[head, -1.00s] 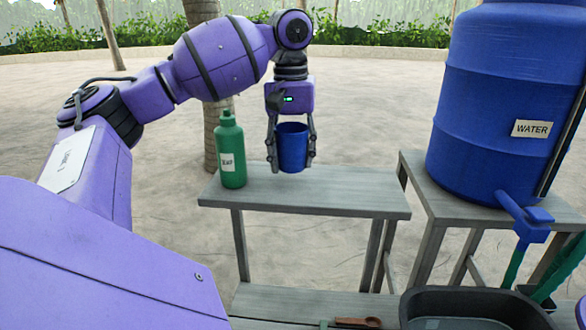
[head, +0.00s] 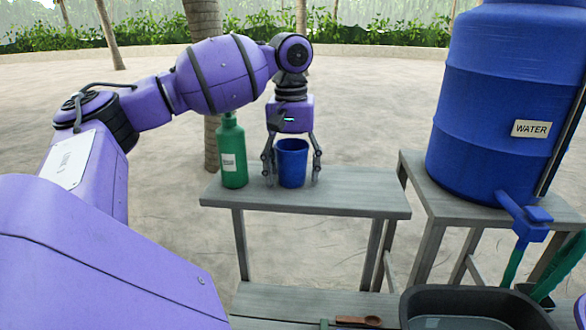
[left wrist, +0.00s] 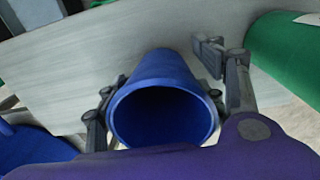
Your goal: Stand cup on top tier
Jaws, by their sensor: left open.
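The blue cup (head: 292,164) stands upright on the grey wooden top tier (head: 350,190), right of the green bottle. It also shows in the left wrist view (left wrist: 162,105), its open mouth toward the camera. My left gripper (head: 292,180) is open around the cup, pointing down, with one finger on each side. In the head view a small gap shows between the fingers and the cup walls. My right gripper is not in view.
A green bottle (head: 232,155) stands close left of my left gripper. A blue water barrel (head: 500,110) sits on a separate stand at right. A dark basin (head: 475,308) and a brown-handled tool (head: 358,321) lie on the lower tier. The right part of the top tier is clear.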

